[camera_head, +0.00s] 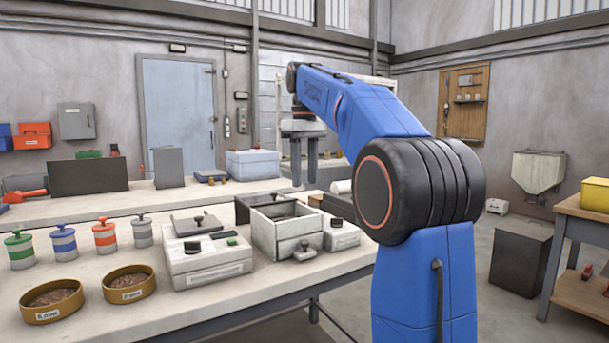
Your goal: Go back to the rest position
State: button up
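My gripper (304,183) hangs from the end of my blue arm, fingers pointing down. It is in the air over the workbench (330,272), above and behind the open grey box in this view. The two fingers stand apart with a gap between them, and nothing shows in the gap. My arm is raised and bent, and its large black joint fills the right middle of the view.
On the bench stand a grey open box (268,236), a grey unit with a black knob (206,262), two brown bowls (52,301) (129,283) of pellets and several coloured canisters (105,237). A dark bin (520,258) and wooden table (582,293) stand at right.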

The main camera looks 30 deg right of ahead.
dwell(0.3)
jog(key=s+a+f+m+t, duration=0.1)
jog(key=s+a+f, duration=0.3)
jog(key=s+f, duration=0.3)
jog(key=s+a+f+m+t, duration=0.1)
jog(key=s+a+f, duration=0.3)
jog(key=s, duration=0.4)
jog(key=s+a+f+t, duration=0.1)
jog(key=s+a+f, duration=0.1)
jog(key=s+f, duration=0.6)
jog(key=s+a+f+m+t, duration=0.1)
jog(key=s+a+f, duration=0.1)
jog(key=s+f, duration=0.7)
notch_tip(320, 180, down, 6)
jog(key=shift+s+a+f+t, duration=0.2)
jog(key=shift+a+t, duration=0.05)
jog(key=shift+t, duration=0.15)
